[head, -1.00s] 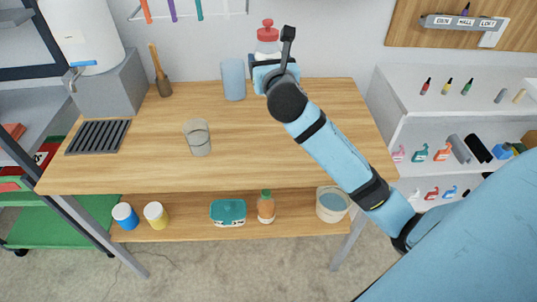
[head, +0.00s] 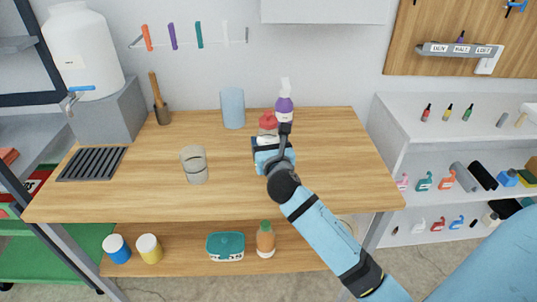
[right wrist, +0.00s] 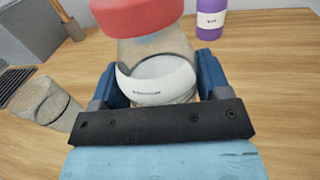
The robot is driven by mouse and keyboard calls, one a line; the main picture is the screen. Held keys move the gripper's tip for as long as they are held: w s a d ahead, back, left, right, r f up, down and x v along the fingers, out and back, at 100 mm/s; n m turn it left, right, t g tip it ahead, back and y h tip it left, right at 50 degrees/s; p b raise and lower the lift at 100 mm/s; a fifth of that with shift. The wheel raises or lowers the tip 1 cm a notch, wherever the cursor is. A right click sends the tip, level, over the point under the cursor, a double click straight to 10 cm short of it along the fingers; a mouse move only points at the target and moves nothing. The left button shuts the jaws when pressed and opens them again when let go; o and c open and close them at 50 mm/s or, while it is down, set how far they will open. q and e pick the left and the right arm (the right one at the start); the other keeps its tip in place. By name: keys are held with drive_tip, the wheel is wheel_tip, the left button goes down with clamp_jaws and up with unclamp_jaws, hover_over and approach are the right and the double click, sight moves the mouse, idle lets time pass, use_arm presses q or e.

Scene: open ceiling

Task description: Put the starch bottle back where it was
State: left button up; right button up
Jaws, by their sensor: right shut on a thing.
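My right gripper (right wrist: 163,95) is shut on a clear bottle with a red cap (right wrist: 135,15) and a white label. The bottle's red cap also shows in the head view (head: 268,121), over the back middle of the wooden table (head: 330,180). The label print is too small to read, and I cannot tell whether the bottle's base touches the table. A purple bottle with a white nozzle (head: 284,103) stands behind it at the table's back, and also shows in the right wrist view (right wrist: 211,18). I cannot read which bottle is the starch. My left gripper is not in view.
A clear glass (head: 195,166) and a blue tumbler (head: 233,108) stand left of the gripper. A brush in a holder (head: 160,103) is further left. A white cabinet (head: 325,10) hangs above the back. The table's right side is clear.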

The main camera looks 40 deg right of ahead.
wheel_tip(320, 180, down, 3)
drive_tip(key=shift+b, duration=0.4)
drive_tip(key=shift+f, duration=0.2)
drive_tip(key=o, duration=1)
drive_tip(key=shift+o, duration=0.5)
drive_tip(key=shift+r, duration=0.1)
drive_tip(key=v, duration=1.2)
drive_tip(key=shift+a, duration=0.1)
